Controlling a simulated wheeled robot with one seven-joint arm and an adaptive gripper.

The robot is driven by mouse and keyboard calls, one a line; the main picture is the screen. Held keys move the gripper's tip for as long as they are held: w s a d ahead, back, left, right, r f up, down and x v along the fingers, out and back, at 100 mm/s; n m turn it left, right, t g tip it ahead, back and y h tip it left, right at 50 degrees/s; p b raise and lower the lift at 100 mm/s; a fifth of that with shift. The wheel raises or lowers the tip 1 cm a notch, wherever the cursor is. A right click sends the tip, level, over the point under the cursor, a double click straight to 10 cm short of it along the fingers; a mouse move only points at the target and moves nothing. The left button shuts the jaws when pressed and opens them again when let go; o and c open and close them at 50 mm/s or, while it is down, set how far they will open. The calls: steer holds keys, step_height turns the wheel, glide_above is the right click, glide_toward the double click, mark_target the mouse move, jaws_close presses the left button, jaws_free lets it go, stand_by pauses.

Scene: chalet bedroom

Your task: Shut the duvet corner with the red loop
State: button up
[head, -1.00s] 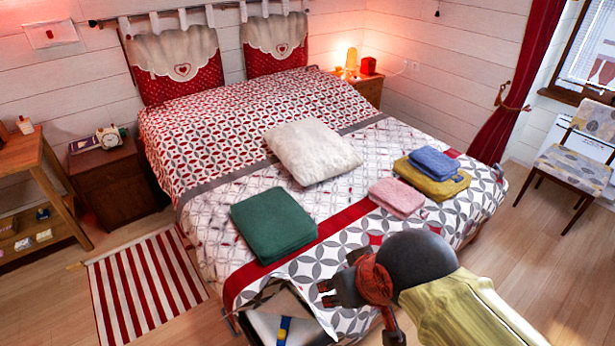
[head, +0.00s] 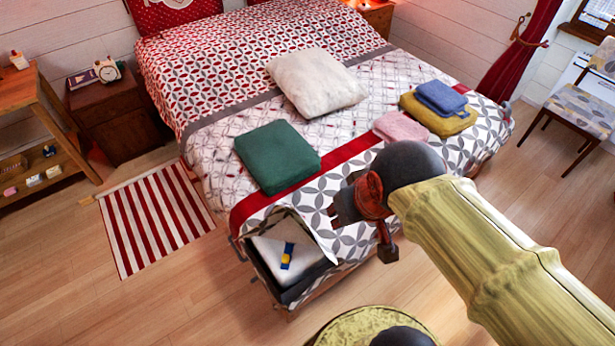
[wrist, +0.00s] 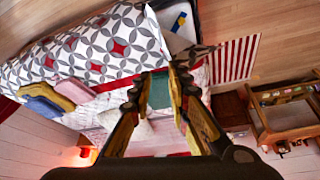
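The patterned duvet (head: 350,235) covers the bed, and its near left corner is folded back. The turned-up corner flap (head: 316,240) stands beside an opening that shows a pale surface (head: 268,252). A blue and yellow strip (head: 287,256) lies on that surface; both also show in the wrist view, the strip (wrist: 180,20) near the top edge. I cannot make out a red loop. My gripper (head: 338,212) is above the foot of the bed, right of the opening. In the wrist view my gripper (wrist: 157,80) has its fingers apart with nothing visibly held.
A green folded blanket (head: 277,156), a cream pillow (head: 316,82), a pink towel (head: 401,127) and blue and yellow folded cloths (head: 440,98) lie on the bed. A striped rug (head: 155,216) lies left. The floor (head: 190,305) in front is clear.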

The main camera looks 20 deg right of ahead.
steer(key=w+d+f+g+p, duration=0.1)
steer(key=w+f+g, duration=0.1)
steer(key=w, duration=0.3)
steer(key=w+f+m+g+p, duration=0.1)
steer(key=w+f+g, duration=0.1)
steer(key=w+f, duration=0.3)
steer(key=w+d+f+g+p, duration=0.1)
steer(key=w+f+g, duration=0.1)
steer(key=w+f, duration=0.2)
steer(key=shift+w+d+f+m+p, duration=0.15)
steer(key=shift+w+d+p, duration=0.05)
steer(key=shift+w, duration=0.2)
steer(key=shift+w+d+f+m+p, duration=0.1)
steer(key=shift+w+d+m+p, duration=0.05)
steer(key=shift+w, duration=0.25)
jaws_close()
steer(key=w+d+f+m+g+y+p, duration=0.1)
steer(key=w+d+f+m+g+p, duration=0.15)
steer(key=w+f, duration=1.15)
steer(key=w+m+t, duration=0.1)
steer(key=w, duration=0.3)
steer(key=s+a+f+b, duration=0.3)
steer(key=s+f, duration=0.3)
steer(key=f, duration=0.2)
steer(key=shift+a+y+b, duration=0.3)
steer(key=shift+a+b, duration=0.05)
steer(key=shift+b, duration=0.4)
